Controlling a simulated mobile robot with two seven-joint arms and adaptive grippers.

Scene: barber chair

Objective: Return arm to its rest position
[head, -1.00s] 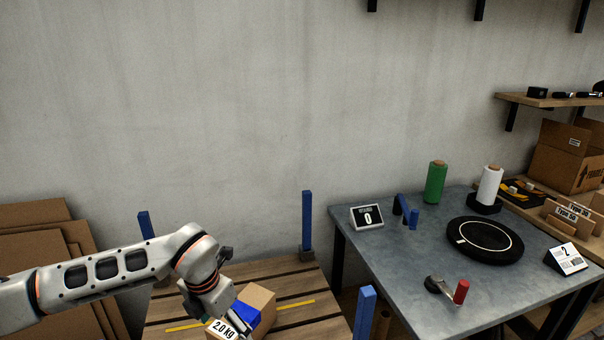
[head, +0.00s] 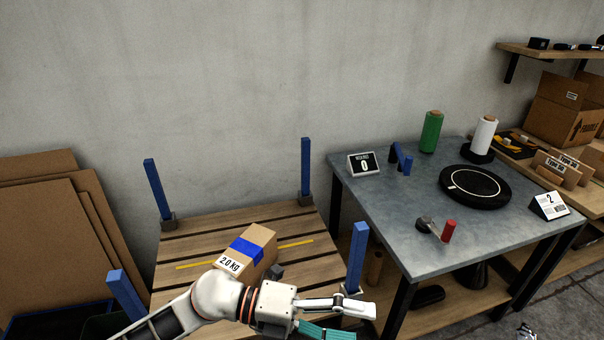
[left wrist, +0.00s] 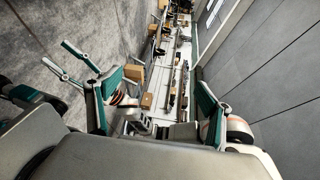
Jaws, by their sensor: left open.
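My left arm comes in from the bottom left of the head view. Its gripper (head: 362,322) is open and empty in front of the pallet's near right corner, with the two fingers spread apart. Its teal-padded fingers also show apart in the left wrist view (left wrist: 152,100). The cardboard box (head: 257,262) with blue tape and a 2.0 kg label sits on the slatted wooden pallet (head: 205,225), free of the gripper.
Blue posts stand at the pallet corners; the near right post (head: 357,257) is close behind my left gripper. A grey table (head: 400,210) at right holds a black turntable (head: 475,187), spools and a display. Cardboard sheets (head: 60,240) lean at left.

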